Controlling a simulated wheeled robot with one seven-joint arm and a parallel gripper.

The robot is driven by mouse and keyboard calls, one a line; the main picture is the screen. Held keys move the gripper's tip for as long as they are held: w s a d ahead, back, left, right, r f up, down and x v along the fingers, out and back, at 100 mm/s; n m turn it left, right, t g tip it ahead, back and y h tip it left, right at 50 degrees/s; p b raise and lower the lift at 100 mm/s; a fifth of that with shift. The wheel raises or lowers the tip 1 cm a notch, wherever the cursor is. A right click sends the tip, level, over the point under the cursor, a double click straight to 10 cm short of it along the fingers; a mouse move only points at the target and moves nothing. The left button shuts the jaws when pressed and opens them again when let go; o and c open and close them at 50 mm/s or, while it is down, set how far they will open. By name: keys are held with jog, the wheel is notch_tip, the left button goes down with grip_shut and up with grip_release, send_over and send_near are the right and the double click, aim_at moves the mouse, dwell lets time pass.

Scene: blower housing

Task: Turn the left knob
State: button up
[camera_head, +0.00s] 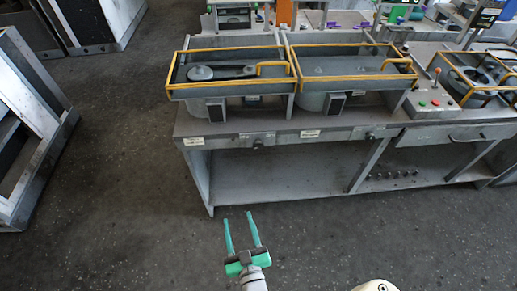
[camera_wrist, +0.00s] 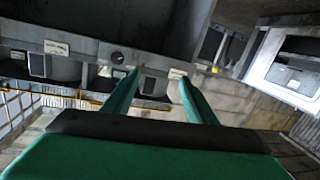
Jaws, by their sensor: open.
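The left knob (camera_head: 258,143) is a small dark knob on the front edge of the grey workbench (camera_head: 230,132), between two pale labels. A dark round knob between two labels in the wrist view (camera_wrist: 117,57) appears to be the same one. A second small knob (camera_head: 371,137) sits farther right on the same edge. My gripper (camera_head: 238,216) has two green fingers spread apart with nothing between them. It is in front of the bench, below the left knob in the head view and apart from it. The knob's turned position is too small to tell.
Yellow-railed trays (camera_head: 228,72) stand on the bench top above the knobs. A drawer (camera_head: 455,138) and a control panel with buttons (camera_head: 432,103) are to the right. A grey metal frame (camera_head: 35,150) stands at left. The floor (camera_head: 125,190) between is clear.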

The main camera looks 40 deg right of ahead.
aim_at(258, 147)
jog(key=w+d+r+h, duration=0.1)
jog(key=w+d, duration=0.5)
jog(key=d, duration=0.1)
jog(key=w+d+r+h, duration=0.1)
jog(key=w+d, duration=0.5)
jog(key=d, duration=0.1)
jog(key=w+d+r+m+h, duration=0.1)
jog(key=w+d, duration=0.6)
jog(key=shift+d+r, duration=0.2)
jog(key=shift+d, duration=0.05)
jog(key=c, duration=1.1)
